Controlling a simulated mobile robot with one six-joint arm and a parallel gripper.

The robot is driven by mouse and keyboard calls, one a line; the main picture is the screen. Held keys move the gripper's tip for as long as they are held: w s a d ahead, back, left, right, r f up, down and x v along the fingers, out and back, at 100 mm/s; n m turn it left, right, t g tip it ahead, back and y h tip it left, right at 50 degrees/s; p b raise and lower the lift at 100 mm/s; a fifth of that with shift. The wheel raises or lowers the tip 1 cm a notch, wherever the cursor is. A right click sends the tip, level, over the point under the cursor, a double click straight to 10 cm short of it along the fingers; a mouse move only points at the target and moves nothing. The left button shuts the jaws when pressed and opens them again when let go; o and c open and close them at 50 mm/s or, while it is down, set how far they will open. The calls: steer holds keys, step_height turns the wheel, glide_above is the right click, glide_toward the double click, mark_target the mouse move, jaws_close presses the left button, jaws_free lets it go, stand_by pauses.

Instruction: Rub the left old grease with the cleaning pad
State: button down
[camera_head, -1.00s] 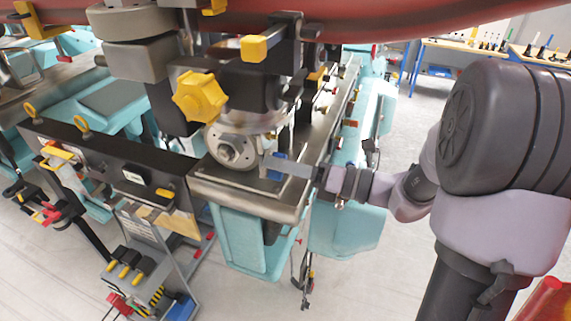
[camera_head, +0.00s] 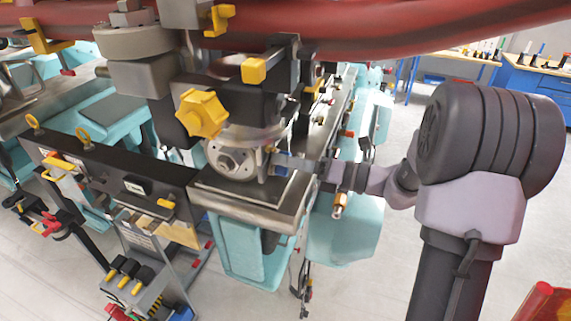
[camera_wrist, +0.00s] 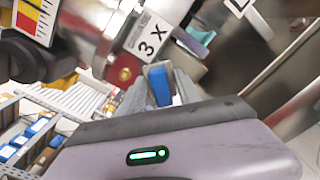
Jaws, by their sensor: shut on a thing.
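My gripper (camera_head: 276,162) is at the right side of a round metal wheel (camera_head: 232,158) with a hub, above the steel top of the teal stand. In the wrist view my gripper (camera_wrist: 160,78) is shut on a small blue pad (camera_wrist: 159,88), which looks like the cleaning pad. In the head view the pad is mostly hidden between the fingers and the wheel. I cannot tell whether it touches the wheel. I cannot make out the left old grease in either view.
A yellow star knob (camera_head: 201,113) and a yellow-ended bar (camera_head: 253,70) hang close above the wheel. A red tube (camera_head: 400,30) crosses overhead. A black rail (camera_head: 110,180) stands at left. A tool rack (camera_head: 140,275) stands below it.

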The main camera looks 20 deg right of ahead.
mark_target(263, 173)
steer(key=shift+s+a+r, duration=0.1)
steer(key=shift+s+a, duration=0.05)
steer(key=shift+s, duration=0.1)
steer(key=shift+s+a, duration=0.3)
steer(key=shift+s, duration=0.4)
steer(key=shift+s+a, duration=1.15)
steer(key=shift+s, duration=0.05)
steer(key=v, duration=0.6)
steer(key=shift+d, duration=0.1)
steer(key=v, duration=0.2)
steer(key=shift+s+d, duration=0.25)
steer(key=shift+d, duration=0.05)
